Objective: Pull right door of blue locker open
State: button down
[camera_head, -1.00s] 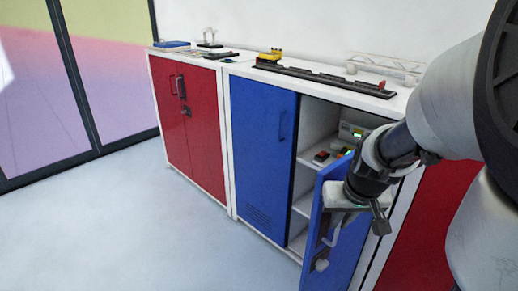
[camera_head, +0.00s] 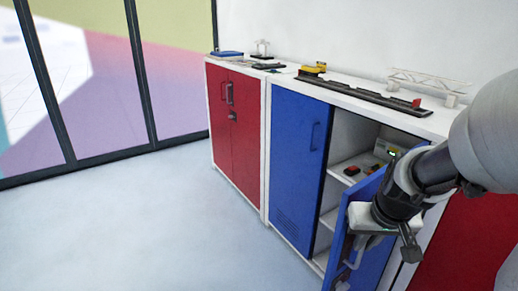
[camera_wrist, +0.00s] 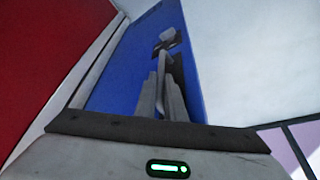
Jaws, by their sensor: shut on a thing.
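The blue locker has a closed left door (camera_head: 298,160) with a handle and low vents. Its right door (camera_head: 378,268) stands partly open, swung outward, with shelves showing behind it. My gripper (camera_head: 354,252) is at the outer face of this door, shut on its handle. In the wrist view the blue door (camera_wrist: 125,62) fills the middle, and my two grey fingers (camera_wrist: 163,98) close around the upright handle. A dark lock piece (camera_wrist: 166,44) shows just beyond the fingertips. My wrist hides part of the door in the head view.
Inside the locker, small red and grey devices (camera_head: 352,170) sit on a shelf. A red locker (camera_head: 235,125) stands at left, another red front (camera_head: 465,250) at right. Crane models (camera_head: 430,82) stand on the white top. Floor (camera_head: 130,225) in front is clear.

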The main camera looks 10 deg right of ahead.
jog(key=shift+w+d+r, duration=0.2)
jog(key=shift+d, duration=0.1)
jog(key=c, duration=1.8)
grip_release()
jog(key=shift+c, duration=0.2)
jog(key=shift+f, duration=0.1)
jog(key=shift+a, duration=0.1)
